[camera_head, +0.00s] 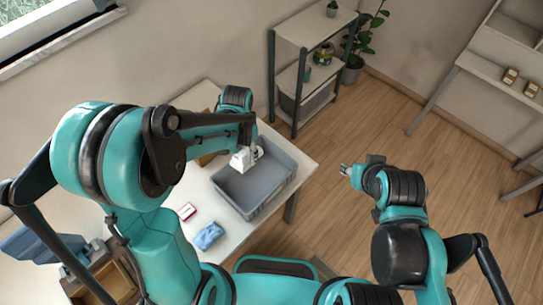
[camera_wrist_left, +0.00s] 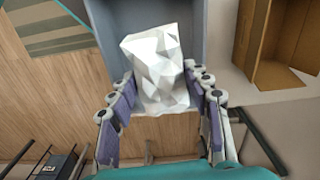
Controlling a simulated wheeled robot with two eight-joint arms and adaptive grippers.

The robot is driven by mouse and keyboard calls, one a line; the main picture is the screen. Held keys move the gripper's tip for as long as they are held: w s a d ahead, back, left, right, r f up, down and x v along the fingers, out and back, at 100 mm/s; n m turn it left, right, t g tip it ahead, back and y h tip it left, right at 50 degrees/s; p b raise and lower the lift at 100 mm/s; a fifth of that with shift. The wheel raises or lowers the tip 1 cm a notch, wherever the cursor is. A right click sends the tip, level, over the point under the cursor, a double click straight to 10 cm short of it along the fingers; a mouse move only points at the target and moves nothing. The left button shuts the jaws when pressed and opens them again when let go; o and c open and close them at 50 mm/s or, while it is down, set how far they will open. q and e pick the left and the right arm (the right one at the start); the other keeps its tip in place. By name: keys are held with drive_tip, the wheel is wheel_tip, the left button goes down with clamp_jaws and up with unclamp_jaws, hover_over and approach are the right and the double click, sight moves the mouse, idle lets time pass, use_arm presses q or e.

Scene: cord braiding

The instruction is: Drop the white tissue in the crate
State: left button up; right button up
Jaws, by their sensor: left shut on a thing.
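The white tissue (camera_head: 243,160) is a crumpled, faceted lump, also large in the left wrist view (camera_wrist_left: 157,62). My left gripper (camera_head: 256,152) is shut on it, with a finger row on each side in the left wrist view. The grey crate (camera_head: 278,184) stands on the white table, open at the top. The tissue shows over the crate's back left part in the head view; its exact height above the crate is unclear. My right gripper (camera_head: 346,170) is away to the right of the table, over the floor; its jaw opening is too small to judge.
A blue cloth (camera_head: 208,236) and a small red-and-white item (camera_head: 187,211) lie on the white table (camera_head: 303,166) left of the crate. A brown box (camera_wrist_left: 265,45) shows beside the crate in the left wrist view. A shelf (camera_head: 302,32) stands behind. The right-hand floor is open.

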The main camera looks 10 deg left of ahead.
use_arm(q)
drive_tip(key=shift+w+d, duration=0.15)
drive_tip(key=shift+w, duration=0.05)
drive_tip(key=shift+f, duration=0.15)
wheel_tip(320, 180, down, 6)
drive_tip(key=b, duration=0.4)
drive_tip(key=shift+r, duration=0.25)
drive_tip(key=o, duration=0.8)
